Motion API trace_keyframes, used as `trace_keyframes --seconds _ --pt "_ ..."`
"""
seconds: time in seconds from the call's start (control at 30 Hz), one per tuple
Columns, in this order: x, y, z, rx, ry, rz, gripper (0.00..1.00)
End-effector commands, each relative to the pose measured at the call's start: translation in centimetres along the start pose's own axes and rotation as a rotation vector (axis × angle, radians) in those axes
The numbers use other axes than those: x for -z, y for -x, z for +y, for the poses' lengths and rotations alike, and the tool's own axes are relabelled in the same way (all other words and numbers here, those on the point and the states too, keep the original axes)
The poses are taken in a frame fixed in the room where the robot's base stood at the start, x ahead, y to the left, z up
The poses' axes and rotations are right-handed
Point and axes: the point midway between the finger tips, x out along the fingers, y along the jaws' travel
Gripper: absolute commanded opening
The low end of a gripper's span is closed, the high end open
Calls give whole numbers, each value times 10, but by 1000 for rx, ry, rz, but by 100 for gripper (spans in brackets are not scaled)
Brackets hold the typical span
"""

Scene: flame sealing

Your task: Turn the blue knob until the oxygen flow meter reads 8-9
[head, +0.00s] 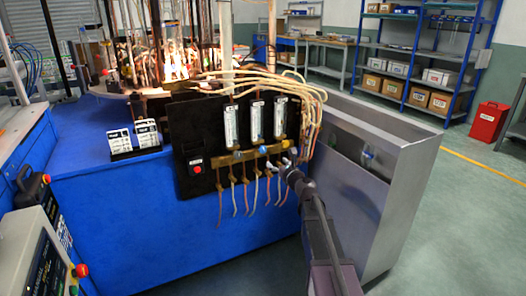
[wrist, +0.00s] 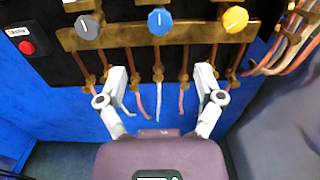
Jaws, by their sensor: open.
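The blue knob (wrist: 160,21) sits in the middle of a brass manifold (wrist: 120,38) in the wrist view, with a white pointer line on its face. It also shows small in the head view (head: 262,149). My gripper (wrist: 161,78) is open and empty, its two fingers spread below the manifold, with the blue knob above and between them. In the head view my gripper (head: 283,167) is at the right end of the manifold. Three flow meter tubes (head: 255,121) stand on the black panel above; their readings are too small to tell.
A grey knob (wrist: 87,27) and a yellow knob (wrist: 235,19) flank the blue one. Thin hoses (wrist: 158,100) hang below the manifold. A red button (wrist: 26,47) is on the panel's left. A metal bin (head: 375,175) stands close to the right of my arm.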

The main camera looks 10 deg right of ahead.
Motion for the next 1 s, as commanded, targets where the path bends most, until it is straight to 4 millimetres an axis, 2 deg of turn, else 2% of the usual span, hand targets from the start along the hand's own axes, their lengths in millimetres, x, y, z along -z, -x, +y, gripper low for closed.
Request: trace_keyframes --seconds 0.6,0.8,1.0 --pt "0 -93 -1 -1 1 0 86" --pt "0 -113 0 -1 1 0 86" --pt "0 -120 0 0 1 0 86"
